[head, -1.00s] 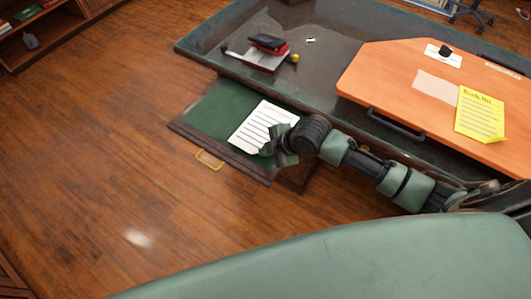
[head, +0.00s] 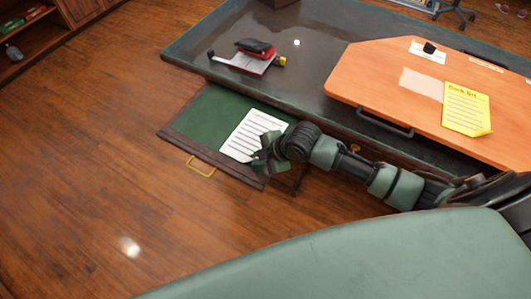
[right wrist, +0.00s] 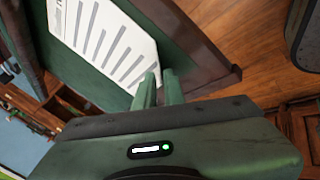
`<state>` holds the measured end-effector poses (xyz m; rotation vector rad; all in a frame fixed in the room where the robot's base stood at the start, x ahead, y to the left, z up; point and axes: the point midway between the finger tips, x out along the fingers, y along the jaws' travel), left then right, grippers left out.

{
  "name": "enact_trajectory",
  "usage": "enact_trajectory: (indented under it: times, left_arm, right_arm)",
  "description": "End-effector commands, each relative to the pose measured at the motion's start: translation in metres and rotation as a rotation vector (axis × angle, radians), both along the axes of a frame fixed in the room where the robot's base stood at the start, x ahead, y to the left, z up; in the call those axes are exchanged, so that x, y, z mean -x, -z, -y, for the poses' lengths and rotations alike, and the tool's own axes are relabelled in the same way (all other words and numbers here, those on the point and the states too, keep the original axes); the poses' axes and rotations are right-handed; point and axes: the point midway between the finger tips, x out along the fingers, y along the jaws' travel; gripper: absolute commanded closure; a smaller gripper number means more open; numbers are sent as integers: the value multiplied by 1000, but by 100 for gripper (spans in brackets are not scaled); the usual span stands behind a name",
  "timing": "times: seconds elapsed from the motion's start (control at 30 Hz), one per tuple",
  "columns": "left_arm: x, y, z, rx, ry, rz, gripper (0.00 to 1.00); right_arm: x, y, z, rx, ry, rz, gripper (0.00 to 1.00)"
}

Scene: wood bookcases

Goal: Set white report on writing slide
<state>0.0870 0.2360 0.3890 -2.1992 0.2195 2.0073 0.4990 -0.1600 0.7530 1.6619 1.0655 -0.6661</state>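The white report (head: 252,134), a sheet with dark printed lines, lies on the green writing slide (head: 198,111) pulled out from the desk. One end of the report is hidden by my right gripper (head: 262,158) in the head view. In the right wrist view the report (right wrist: 105,40) lies over the slide's green surface, its edge close by the fingertips. My right gripper's fingers (right wrist: 158,85) are slightly apart with a narrow gap; I see no sheet clamped between them. My left gripper is not in view.
The slide has a brass handle (head: 200,167). Open wooden floor (head: 90,180) lies to the left.

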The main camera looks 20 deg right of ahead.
Motion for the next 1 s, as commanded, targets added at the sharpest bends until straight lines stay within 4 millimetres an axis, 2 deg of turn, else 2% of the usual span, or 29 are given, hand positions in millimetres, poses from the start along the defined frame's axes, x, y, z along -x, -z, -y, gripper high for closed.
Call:
enact_trajectory:
  times: [0.3, 0.5, 0.7, 1.0]
  left_arm:
    - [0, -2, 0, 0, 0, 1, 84]
    - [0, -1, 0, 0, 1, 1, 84]
    - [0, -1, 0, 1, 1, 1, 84]
    - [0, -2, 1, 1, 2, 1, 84]
  right_arm:
    - [30, -55, 23, 4, -3, 3, 90]
    - [45, -82, 34, 3, -1, 3, 90]
    - [51, -93, 37, 0, 0, 1, 90]
    - [51, -94, 37, 0, 0, 1, 90]
